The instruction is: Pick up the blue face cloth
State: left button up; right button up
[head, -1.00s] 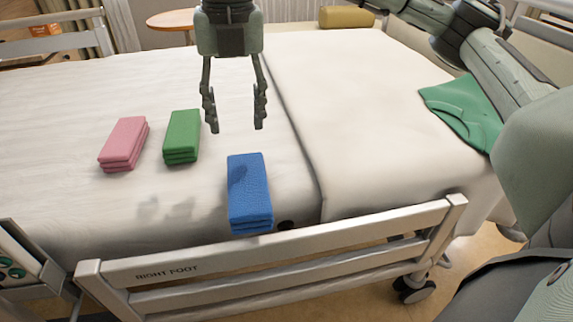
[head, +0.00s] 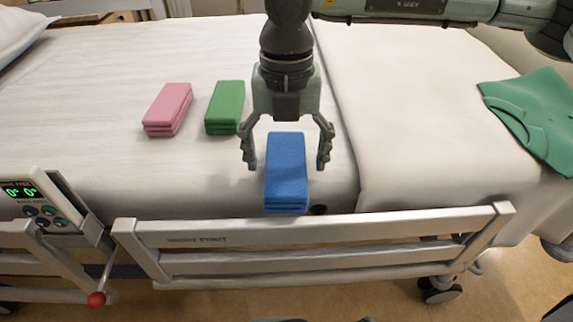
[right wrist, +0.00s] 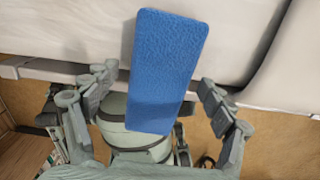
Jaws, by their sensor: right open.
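The blue face cloth (head: 286,170) is a folded stack on the white bed near the side rail in the head view. In the right wrist view the blue cloth (right wrist: 165,70) lies between the fingers. My right gripper (head: 286,165) is open, with one finger on each side of the cloth. I cannot tell whether the fingers touch it, but gaps show on both sides. In the right wrist view the gripper (right wrist: 163,100) also shows its fingers spread and empty. My left gripper is not in view.
A pink folded cloth (head: 167,108) and a green folded cloth (head: 225,106) lie to the left on the bed. The bed rail (head: 320,238) runs along the near edge. A green garment (head: 535,115) lies at the right. A control panel (head: 45,205) is at the left.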

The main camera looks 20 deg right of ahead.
jog(key=c, duration=1.2)
jog(key=shift+r, duration=0.15)
